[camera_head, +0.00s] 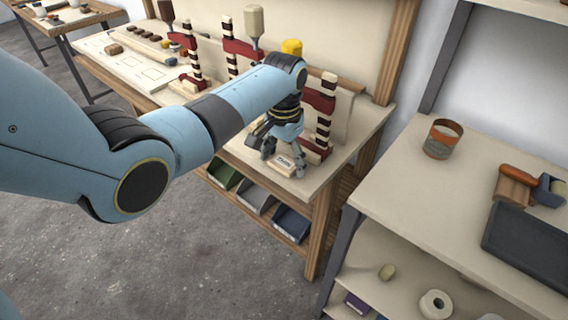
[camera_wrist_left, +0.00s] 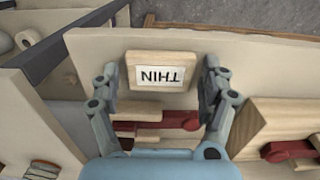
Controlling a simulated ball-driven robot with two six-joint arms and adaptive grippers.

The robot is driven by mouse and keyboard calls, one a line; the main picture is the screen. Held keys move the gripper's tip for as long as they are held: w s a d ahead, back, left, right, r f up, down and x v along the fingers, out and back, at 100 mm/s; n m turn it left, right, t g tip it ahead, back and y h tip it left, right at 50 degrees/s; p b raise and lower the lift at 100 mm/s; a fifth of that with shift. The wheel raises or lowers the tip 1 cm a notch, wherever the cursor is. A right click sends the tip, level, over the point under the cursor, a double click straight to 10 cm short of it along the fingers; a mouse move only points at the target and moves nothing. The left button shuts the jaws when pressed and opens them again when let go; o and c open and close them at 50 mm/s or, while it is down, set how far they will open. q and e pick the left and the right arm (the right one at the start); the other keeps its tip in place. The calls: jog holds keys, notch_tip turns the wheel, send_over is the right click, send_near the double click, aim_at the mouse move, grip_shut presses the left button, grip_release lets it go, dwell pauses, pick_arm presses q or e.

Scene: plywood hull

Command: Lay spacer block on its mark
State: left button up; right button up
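A small pale wooden block (camera_head: 286,163) with a white label lies at the front right end of the workbench (camera_head: 333,160). In the left wrist view, the block (camera_wrist_left: 162,72) has a label reading THIN, upside down. My left gripper (camera_head: 284,158) is over it, pointing down. In the wrist view, the fingers of the left gripper (camera_wrist_left: 161,68) are open, one on each side of the block, with a gap on both sides. A pale board (camera_head: 135,62) with drawn outlines lies at the bench's far left. My right gripper is not in view.
Red clamps with dark-banded bars (camera_head: 322,105) stand close behind my left gripper. Several brown pieces (camera_head: 150,37) lie on the board. Coloured bins (camera_head: 255,193) sit under the bench. A shelf at right holds a tin (camera_head: 442,140) and a dark tray (camera_head: 527,240).

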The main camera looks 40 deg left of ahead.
pick_arm(q)
jog(key=c, duration=0.6)
